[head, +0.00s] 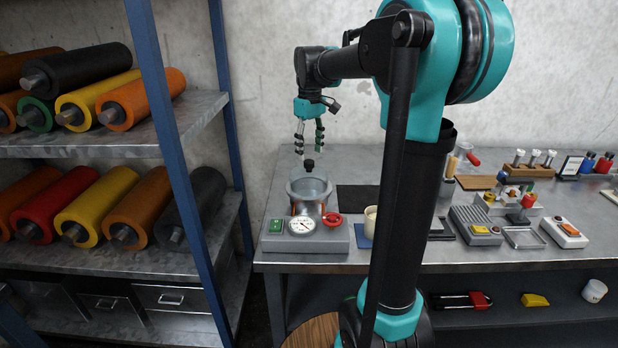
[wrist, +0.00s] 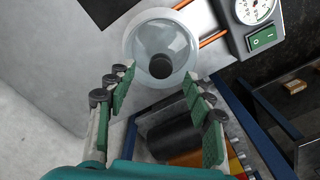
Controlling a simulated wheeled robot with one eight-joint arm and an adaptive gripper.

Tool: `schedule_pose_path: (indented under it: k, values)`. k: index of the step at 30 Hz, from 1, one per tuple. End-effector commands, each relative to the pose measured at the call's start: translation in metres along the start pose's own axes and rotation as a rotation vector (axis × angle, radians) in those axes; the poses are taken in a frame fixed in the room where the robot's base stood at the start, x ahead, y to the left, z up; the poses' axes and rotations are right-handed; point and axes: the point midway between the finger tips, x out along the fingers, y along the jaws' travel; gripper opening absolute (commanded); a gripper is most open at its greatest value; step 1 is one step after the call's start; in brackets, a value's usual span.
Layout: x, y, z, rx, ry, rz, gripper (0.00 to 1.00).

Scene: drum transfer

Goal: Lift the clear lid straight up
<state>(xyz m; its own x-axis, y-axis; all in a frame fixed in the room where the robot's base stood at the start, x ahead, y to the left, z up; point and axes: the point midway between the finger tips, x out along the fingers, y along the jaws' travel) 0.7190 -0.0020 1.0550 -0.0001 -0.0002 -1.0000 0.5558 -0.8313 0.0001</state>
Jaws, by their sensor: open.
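The clear lid (head: 309,187) sits on top of a metal drum (head: 308,208) on the workbench and has a black knob (head: 309,164) in its middle. In the wrist view the lid (wrist: 147,40) is a round, see-through dome, with the knob (wrist: 160,66) at its near side. My gripper (head: 309,145) is above the knob, pointing down, open and empty. In the wrist view the fingers of my gripper (wrist: 160,83) are spread to either side, with the knob between and a little beyond their tips. They appear apart from it.
The drum stands on a grey base with a gauge (head: 302,226), a green switch (head: 276,226) and a red valve wheel (head: 332,219). A cream cup (head: 370,221) stands to the right. A shelf (head: 75,146) with coloured rollers is at the left.

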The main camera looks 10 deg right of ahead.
Motion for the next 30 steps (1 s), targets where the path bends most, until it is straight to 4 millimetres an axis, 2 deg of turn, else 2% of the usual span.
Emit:
schedule_pose_path:
  k: [12,21,30]
  values:
    - [0.048,-0.001,-0.003,0.000,0.000,0.000,0.52]
    - [0.053,-0.001,-0.002,0.000,0.000,0.000,0.52]
    - [0.052,-0.001,-0.002,0.000,0.000,0.000,0.16]
